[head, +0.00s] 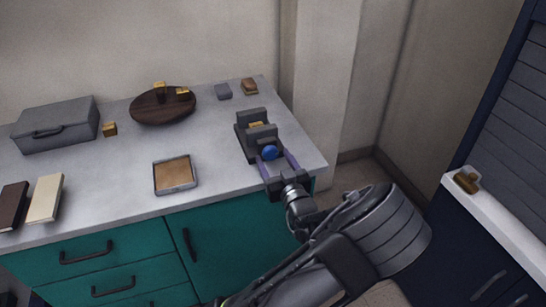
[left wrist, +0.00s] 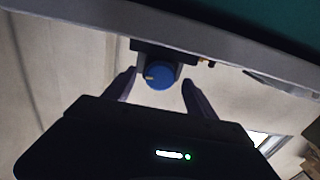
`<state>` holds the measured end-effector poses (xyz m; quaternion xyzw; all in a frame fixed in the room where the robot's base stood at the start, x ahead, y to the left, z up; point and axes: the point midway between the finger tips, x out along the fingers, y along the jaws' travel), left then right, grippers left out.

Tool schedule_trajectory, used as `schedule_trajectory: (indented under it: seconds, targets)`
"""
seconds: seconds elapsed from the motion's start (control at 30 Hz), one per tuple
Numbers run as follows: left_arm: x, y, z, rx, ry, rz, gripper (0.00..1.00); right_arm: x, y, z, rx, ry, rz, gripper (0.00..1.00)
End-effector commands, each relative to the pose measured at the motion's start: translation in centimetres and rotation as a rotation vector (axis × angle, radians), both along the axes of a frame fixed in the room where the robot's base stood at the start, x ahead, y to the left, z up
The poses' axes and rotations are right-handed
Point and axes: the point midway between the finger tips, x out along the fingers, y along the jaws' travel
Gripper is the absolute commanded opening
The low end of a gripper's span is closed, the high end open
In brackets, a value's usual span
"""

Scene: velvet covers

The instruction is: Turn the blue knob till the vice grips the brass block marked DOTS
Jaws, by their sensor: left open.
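The dark grey vice (head: 250,117) stands near the right end of the worktop. A brass block (head: 257,126) sits between its jaws; its marking is too small to read, and I cannot tell whether the jaws touch it. The blue knob (head: 270,153) is on the vice's near side. It also shows in the left wrist view (left wrist: 160,76), with a small yellowish mark at its left. My left gripper (head: 277,163) is open, its two fingers on either side of the knob with gaps visible in the wrist view. My right gripper is not in view.
A grey case (head: 57,125), a dark round board (head: 163,108) with brass pieces, and a brown-bottomed tray (head: 175,188) share the worktop. A brass block (head: 110,129) stands beside the case. Two books (head: 45,198) lie at front left. Another brass piece (head: 467,182) is on the right-hand counter.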

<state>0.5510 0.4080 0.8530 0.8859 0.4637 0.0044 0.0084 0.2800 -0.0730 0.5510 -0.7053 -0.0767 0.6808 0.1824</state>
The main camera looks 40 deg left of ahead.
Motion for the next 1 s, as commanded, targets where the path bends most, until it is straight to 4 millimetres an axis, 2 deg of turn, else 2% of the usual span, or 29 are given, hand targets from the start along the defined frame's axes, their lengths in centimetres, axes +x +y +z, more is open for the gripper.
schedule_trajectory:
  seconds: [0.13,0.4,1.0]
  targets:
    - [0.64,0.98,0.0,0.001,0.001,0.0,0.65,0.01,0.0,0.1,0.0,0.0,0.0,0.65]
    - [0.74,1.1,-0.03,0.001,0.001,0.0,0.65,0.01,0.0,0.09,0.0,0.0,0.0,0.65]
    - [0.72,1.08,-0.02,0.0,0.001,0.0,0.17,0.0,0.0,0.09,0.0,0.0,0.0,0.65]
